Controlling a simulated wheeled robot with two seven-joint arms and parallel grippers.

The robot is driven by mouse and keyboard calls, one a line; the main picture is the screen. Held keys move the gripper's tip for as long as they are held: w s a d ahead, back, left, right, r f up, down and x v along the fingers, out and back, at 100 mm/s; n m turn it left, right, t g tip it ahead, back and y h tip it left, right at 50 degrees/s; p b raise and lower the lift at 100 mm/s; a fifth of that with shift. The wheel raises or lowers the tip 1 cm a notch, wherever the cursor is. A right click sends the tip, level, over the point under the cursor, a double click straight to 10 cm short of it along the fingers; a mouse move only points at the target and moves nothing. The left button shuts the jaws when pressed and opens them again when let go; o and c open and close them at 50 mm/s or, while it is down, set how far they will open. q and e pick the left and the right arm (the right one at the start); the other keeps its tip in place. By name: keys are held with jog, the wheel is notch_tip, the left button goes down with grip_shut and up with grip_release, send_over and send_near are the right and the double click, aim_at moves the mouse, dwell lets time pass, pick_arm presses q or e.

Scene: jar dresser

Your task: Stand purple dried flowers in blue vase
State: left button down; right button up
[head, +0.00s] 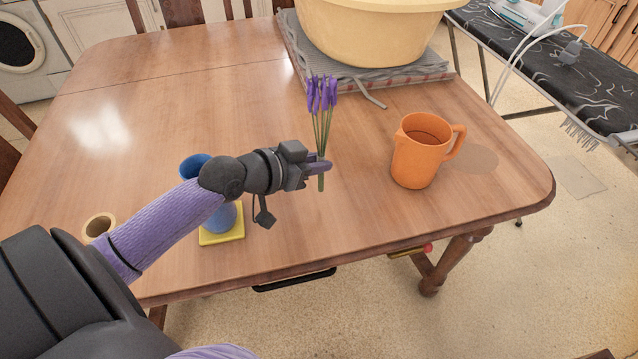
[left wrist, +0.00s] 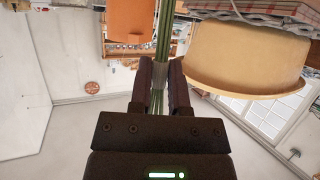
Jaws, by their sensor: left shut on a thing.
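The purple dried flowers (head: 321,95) stand upright on thin green stems, with the blooms at the top. My left gripper (head: 322,165) is shut on the stems near their lower end and holds them above the wooden table. In the left wrist view the green stems (left wrist: 163,45) run between the two dark fingers (left wrist: 160,88). The blue vase (head: 194,165) stands on a yellow square base (head: 222,237), to the left of the gripper. My left wrist and forearm hide its middle. My right gripper is not in view.
An orange jug (head: 418,160) stands right of the flowers. A large cream basin (head: 375,35) sits on folded grey cloth (head: 400,86) at the back. A tan ring-shaped roll (head: 98,226) lies at the left. The table (head: 190,85) is clear at back left.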

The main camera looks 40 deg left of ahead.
pick_arm(q)
notch_tip(320, 180, down, 4)
jog(key=shift+f+b, duration=0.1)
jog(key=shift+b, duration=0.85)
jog(key=c, duration=0.6)
grip_release()
